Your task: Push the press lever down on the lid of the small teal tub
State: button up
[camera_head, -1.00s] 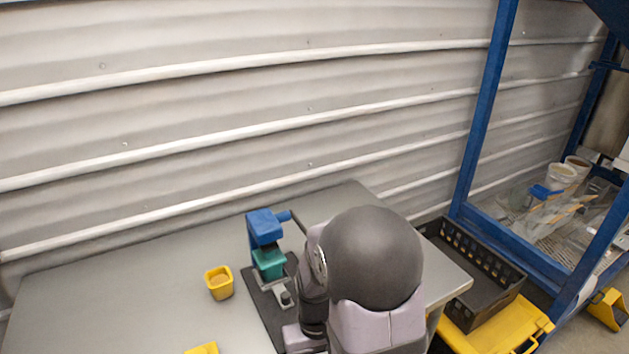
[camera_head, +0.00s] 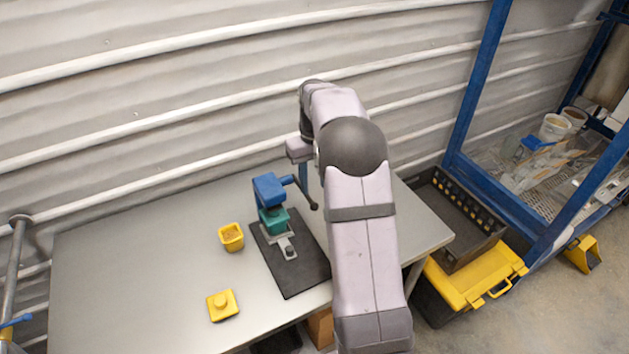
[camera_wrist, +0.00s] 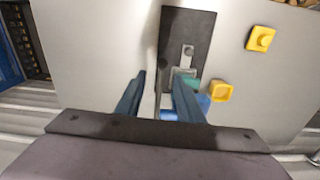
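The small teal tub (camera_head: 273,220) sits in the press under its blue head (camera_head: 268,188); its lid is hard to make out. The dark press lever (camera_head: 304,192) slants down to the right from the blue head and ends in a round knob. The tub also shows partly in the wrist view (camera_wrist: 192,84), behind a finger. My gripper (camera_wrist: 159,76) is open, with its two blue fingers apart. In the wrist view the lever rod shows between the fingers; I cannot tell whether they touch it. In the head view the gripper is above and behind the lever, partly hidden by my arm.
The press stands on a dark base plate (camera_head: 300,268) on the grey table (camera_head: 150,260). A filled yellow tub (camera_head: 231,238) and a yellow lid (camera_head: 223,305) lie to its left. A corrugated wall rises behind. A black crate (camera_head: 455,215) is off the table's right side.

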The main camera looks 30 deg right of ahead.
aim_at(314, 204)
jog(key=shift+s+a+n, duration=0.1)
jog(key=shift+s+n, duration=0.2)
jog(key=shift+s, duration=0.05)
jog(key=shift+w+f, duration=0.1)
jog(key=shift+f, duration=0.05)
jog(key=shift+f, duration=0.9)
jog(key=shift+f+b, duration=2.5)
jog(key=shift+f, duration=1.05)
jog(key=shift+c, duration=0.3)
jog(key=c, duration=0.5)
